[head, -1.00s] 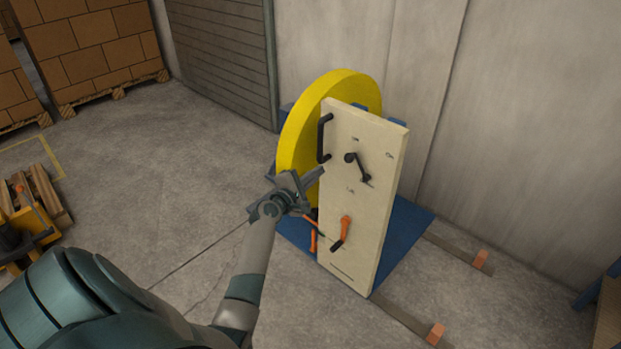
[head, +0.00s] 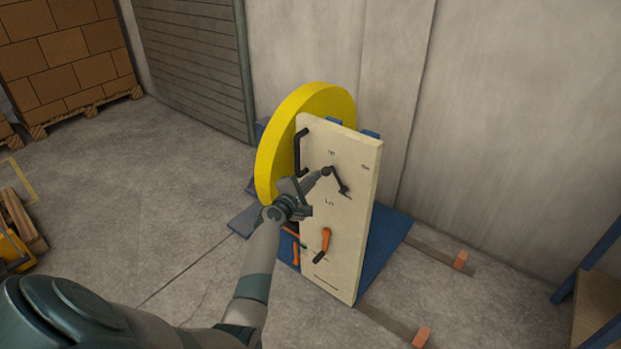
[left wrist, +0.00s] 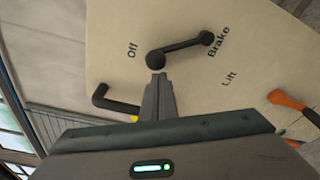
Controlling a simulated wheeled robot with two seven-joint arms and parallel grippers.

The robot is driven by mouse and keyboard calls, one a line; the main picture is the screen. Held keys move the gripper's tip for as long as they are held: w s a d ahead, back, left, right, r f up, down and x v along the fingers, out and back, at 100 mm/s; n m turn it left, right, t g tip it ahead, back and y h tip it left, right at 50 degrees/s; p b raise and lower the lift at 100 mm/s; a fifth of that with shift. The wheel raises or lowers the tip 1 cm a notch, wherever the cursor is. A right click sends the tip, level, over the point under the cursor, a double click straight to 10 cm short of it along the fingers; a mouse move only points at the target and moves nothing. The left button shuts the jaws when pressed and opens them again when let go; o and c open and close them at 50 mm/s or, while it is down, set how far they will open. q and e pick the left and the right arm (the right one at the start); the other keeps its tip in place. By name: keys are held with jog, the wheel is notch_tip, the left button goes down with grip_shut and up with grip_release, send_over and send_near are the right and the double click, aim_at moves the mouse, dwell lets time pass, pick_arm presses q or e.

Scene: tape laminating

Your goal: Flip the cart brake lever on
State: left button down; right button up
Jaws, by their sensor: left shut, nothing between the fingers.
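The black brake lever (head: 337,182) is on the upper part of the cream panel (head: 365,205). In the left wrist view, one end of the lever (left wrist: 185,46) has a round knob near the word "Off", and the other end is by the word "Brake". My left gripper (head: 320,175) is shut and empty. Its fingertips (left wrist: 160,77) are right at the round knob; I cannot tell whether they touch it. My right gripper is not in view.
An orange lever (head: 325,240) sits lower on the panel, near the word "Lift" (left wrist: 229,79). A black handle (head: 299,150) is on the panel's left edge. A yellow roll (head: 280,135) stands behind it on a blue base (head: 385,245).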

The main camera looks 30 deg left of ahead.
pick_arm(q)
jog(key=shift+d+r, duration=0.1)
jog(key=shift+r, duration=0.05)
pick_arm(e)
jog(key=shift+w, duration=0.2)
